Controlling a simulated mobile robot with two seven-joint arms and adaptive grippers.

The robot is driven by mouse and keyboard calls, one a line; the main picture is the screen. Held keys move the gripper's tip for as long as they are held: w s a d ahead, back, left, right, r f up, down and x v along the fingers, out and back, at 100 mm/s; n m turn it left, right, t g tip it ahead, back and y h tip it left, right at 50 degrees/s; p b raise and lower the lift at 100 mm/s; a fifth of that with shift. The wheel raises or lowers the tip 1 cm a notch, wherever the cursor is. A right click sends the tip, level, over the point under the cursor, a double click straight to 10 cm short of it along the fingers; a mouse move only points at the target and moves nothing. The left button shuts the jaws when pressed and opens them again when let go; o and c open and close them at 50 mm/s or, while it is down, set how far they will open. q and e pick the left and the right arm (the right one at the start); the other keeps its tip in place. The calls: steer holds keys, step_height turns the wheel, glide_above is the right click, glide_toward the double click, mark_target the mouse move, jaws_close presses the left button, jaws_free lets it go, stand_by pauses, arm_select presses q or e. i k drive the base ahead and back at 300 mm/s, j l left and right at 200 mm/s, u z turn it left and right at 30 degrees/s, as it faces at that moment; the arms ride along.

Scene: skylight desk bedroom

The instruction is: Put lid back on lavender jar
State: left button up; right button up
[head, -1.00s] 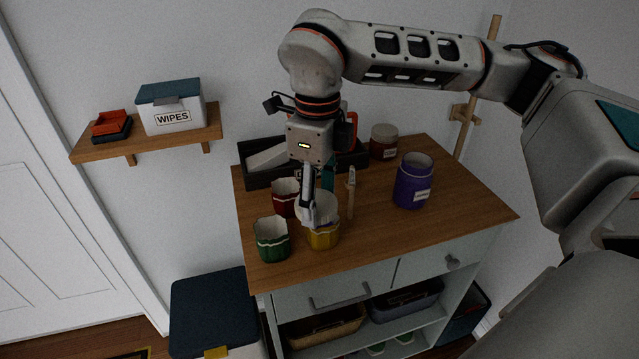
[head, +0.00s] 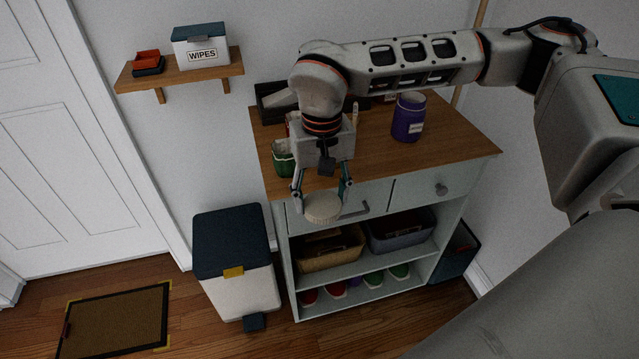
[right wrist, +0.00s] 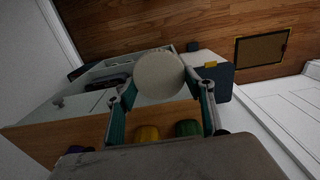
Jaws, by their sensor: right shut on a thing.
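The lavender jar (head: 409,118), a purple jar with a white label, stands upright on the dresser's wooden top, right of my right arm. Its mouth looks uncovered. My right gripper (head: 321,199) points down in front of the dresser and is shut on a round cream lid (head: 322,209). The lid is held in the air before the drawer fronts, well apart from the jar. In the right wrist view the lid (right wrist: 160,74) sits between the two fingertips. My left gripper is not in view.
A dark tray (head: 273,103) lies behind, partly hidden. A pedal bin (head: 238,292) stands left of the dresser.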

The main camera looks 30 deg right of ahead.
mark_target(410, 110)
steer(key=i+j, duration=0.1)
steer(key=j, duration=1.45)
steer(key=z, duration=2.7)
steer(key=j, duration=0.1)
